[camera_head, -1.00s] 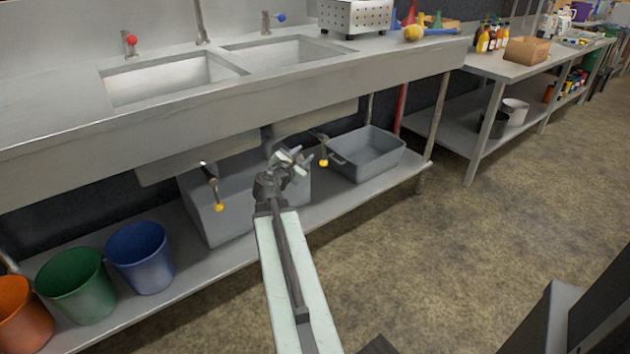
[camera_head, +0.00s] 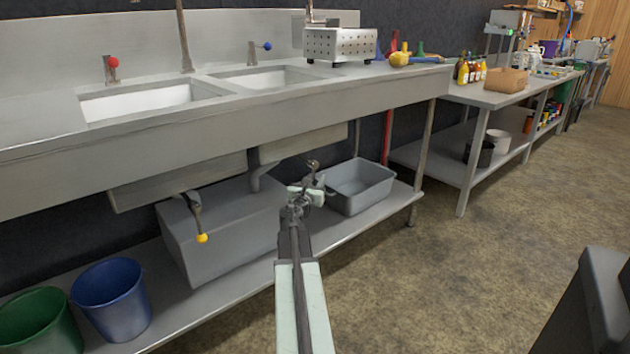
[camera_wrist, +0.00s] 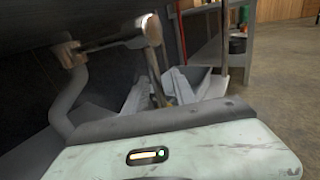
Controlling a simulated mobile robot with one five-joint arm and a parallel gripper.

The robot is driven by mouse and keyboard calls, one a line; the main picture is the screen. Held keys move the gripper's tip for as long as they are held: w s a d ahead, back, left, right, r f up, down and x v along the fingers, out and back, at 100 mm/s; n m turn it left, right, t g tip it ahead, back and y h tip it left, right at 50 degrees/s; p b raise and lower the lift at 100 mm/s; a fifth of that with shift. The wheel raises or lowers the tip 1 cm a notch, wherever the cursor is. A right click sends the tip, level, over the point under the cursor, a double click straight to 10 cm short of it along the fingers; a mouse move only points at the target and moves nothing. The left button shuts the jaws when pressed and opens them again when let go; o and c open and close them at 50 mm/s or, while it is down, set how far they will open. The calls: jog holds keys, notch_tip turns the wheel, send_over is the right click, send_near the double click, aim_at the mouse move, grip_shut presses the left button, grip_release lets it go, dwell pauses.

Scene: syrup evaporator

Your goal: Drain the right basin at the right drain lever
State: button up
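The right drain lever (camera_head: 313,166) hangs under the right basin (camera_head: 265,80), mostly hidden behind my gripper (camera_head: 310,190) in the head view. In the wrist view, the lever (camera_wrist: 151,62) slants down from its valve between the two light fingers of my gripper (camera_wrist: 158,88). The fingers look apart, with the handle between them; whether either touches it is unclear. The left drain lever (camera_head: 197,215) hangs to the left with a yellow knob. The right basin's inside shows white; I cannot tell its liquid level.
A grey tub (camera_head: 362,187) stands on the lower shelf behind my gripper, and a large grey box (camera_head: 225,235) stands to the left. A drain pipe (camera_wrist: 68,95) runs down at left in the wrist view. Blue (camera_head: 112,300) and green buckets stand further left.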

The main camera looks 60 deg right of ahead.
jog(key=shift+w+d, duration=0.1)
jog(key=shift+d, duration=0.4)
grip_shut()
jog(key=shift+a, duration=0.1)
dwell(0.9)
